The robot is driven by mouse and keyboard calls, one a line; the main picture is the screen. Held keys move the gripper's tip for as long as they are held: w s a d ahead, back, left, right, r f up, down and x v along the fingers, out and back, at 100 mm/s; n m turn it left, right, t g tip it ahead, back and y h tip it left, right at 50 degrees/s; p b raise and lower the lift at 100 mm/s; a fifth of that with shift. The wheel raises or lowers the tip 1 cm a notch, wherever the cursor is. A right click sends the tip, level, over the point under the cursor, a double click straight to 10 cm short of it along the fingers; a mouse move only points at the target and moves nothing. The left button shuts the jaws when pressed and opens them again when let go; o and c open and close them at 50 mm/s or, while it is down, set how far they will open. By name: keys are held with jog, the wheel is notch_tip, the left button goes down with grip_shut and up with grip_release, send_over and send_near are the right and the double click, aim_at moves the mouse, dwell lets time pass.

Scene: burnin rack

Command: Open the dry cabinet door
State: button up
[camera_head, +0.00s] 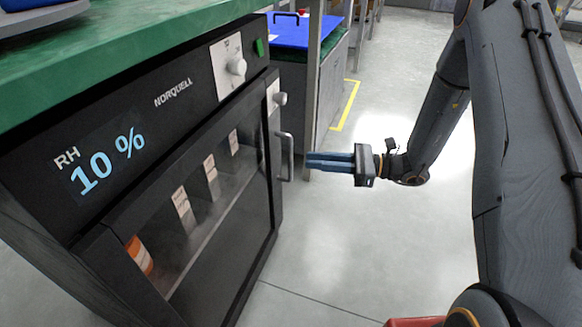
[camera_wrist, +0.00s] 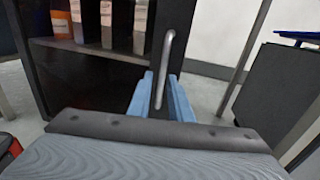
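The black dry cabinet (camera_head: 177,95) stands at the left under a green worktop, its display reading RH 10 %. Its door (camera_head: 225,205) has a window and appears closed in the head view. A grey vertical bar handle (camera_head: 287,157) is on the door's right edge. My gripper (camera_head: 309,160) has blue fingers pointing left at the handle. In the wrist view my gripper (camera_wrist: 160,92) has its two fingers apart, one on each side of the handle (camera_wrist: 164,62). The handle's lower part lies between the fingers. I cannot tell whether either finger touches it.
Packages (camera_head: 182,208) and an orange-labelled container (camera_head: 139,256) stand inside the cabinet. A grey workbench with a blue mat (camera_head: 303,32) stands behind it. Knobs (camera_head: 236,66) project from the cabinet front. The floor (camera_head: 370,235) before the door is mostly clear; something red lies at the bottom edge.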

jog(key=b, duration=0.3)
send_over(290, 178)
jog(key=shift+w+f, duration=0.2)
jog(key=shift+w, duration=0.15)
grip_shut()
